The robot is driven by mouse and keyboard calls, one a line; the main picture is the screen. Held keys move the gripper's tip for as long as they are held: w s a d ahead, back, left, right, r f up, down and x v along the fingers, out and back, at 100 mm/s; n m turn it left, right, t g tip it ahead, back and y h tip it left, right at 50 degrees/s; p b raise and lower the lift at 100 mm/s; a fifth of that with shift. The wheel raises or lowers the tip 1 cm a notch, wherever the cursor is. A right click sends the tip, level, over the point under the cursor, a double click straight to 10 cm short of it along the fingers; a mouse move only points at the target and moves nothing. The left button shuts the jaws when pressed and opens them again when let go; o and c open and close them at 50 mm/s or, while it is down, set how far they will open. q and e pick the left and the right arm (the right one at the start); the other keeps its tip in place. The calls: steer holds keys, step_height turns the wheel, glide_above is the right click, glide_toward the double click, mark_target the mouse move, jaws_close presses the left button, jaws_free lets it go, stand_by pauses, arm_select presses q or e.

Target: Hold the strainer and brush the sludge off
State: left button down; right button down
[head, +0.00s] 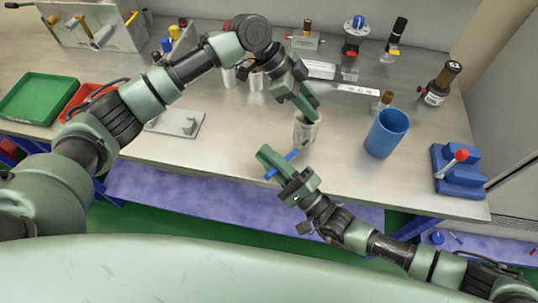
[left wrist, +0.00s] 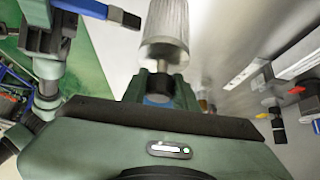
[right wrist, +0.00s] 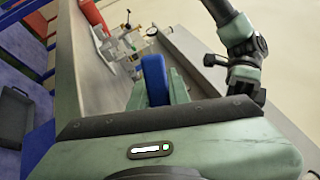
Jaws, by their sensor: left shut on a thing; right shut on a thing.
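My left gripper (head: 313,112) is shut on the strainer (head: 306,132), a pale ribbed cylinder held over the front part of the bench. In the left wrist view the strainer (left wrist: 166,25) sticks out beyond the fingers. My right gripper (head: 272,164) is shut on the blue brush (head: 286,163), in front of the bench edge. The brush handle (right wrist: 153,80) fills its jaws in the right wrist view. In the left wrist view the brush's dark tip (left wrist: 131,20) points toward the strainer, with a small gap between them. Sludge cannot be made out.
A blue cup (head: 386,133) stands right of the strainer, and a blue block with a red-tipped lever (head: 458,170) sits farther right. A flat grey plate (head: 178,124) and a green tray (head: 42,98) lie to the left. Fittings line the back.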

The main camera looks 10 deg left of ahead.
steer(key=shift+w+a+r, duration=0.15)
steer(key=shift+w+r, duration=0.05)
steer(key=shift+r, duration=0.85)
steer(key=shift+r, duration=0.2)
steer(key=shift+w+a+r, duration=0.1)
steer(key=shift+r, duration=0.3)
steer(key=shift+f, duration=0.65)
steer(key=shift+f, duration=0.15)
steer(key=shift+f, duration=0.45)
steer(key=shift+f, duration=0.1)
